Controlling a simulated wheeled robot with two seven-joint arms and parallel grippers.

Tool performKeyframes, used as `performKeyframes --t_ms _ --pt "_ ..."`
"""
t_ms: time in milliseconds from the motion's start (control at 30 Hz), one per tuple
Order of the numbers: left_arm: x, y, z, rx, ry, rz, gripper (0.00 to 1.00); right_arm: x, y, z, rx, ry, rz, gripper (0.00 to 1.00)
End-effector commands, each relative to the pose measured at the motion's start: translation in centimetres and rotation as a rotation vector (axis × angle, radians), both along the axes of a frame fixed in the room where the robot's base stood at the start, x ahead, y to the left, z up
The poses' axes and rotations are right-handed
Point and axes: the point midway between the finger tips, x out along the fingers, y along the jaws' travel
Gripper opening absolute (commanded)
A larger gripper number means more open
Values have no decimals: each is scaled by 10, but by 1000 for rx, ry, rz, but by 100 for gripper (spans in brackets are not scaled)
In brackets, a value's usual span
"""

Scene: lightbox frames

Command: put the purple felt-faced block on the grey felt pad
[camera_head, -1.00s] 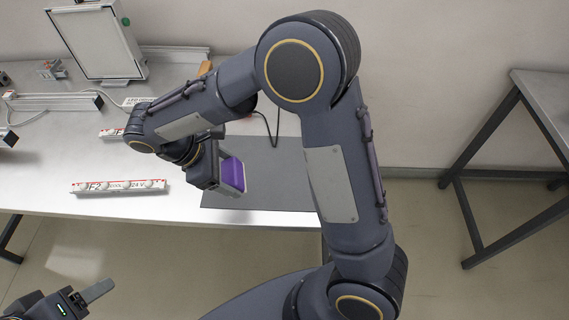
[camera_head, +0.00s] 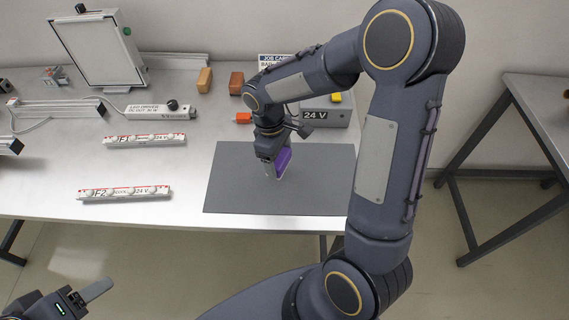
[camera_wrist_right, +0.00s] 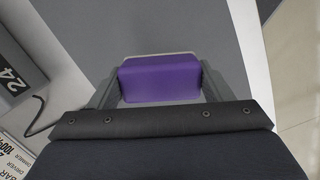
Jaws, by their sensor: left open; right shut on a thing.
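The purple felt-faced block (camera_head: 283,160) is between the fingers of my right gripper (camera_head: 274,170), which is shut on it. In the right wrist view the block's purple face (camera_wrist_right: 160,80) shows between the two fingers of the right gripper (camera_wrist_right: 160,92). The grey felt pad (camera_head: 232,192) lies flat on the table, and the block is over its middle. I cannot tell whether the block touches the pad. My left gripper (camera_head: 86,298) is open and empty at the lower left, in front of the table.
Two lamp strips (camera_head: 145,140) (camera_head: 125,192) lie left of the pad. A light panel (camera_head: 100,50) stands at the back left.

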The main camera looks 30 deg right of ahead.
Motion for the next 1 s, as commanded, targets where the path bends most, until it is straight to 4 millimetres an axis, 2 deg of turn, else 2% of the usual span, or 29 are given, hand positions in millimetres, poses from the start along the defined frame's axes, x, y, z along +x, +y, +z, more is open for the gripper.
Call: performKeyframes --t_ms 233,433,767,800,967,1000 --pt "0 0 3 0 0 0 58 -3 -15 -18 0 5 -2 54" --pt "0 0 11 0 0 0 58 -3 -15 -44 -1 3 1 54" --pt "0 0 9 0 0 0 58 -2 -14 -49 -1 0 1 54" --pt "0 0 8 0 0 0 58 -2 -14 -50 0 0 1 74" --pt "0 0 9 0 0 0 58 -2 -14 -49 0 0 1 94" --pt "0 0 9 0 0 0 58 -2 -14 -49 0 0 1 94"
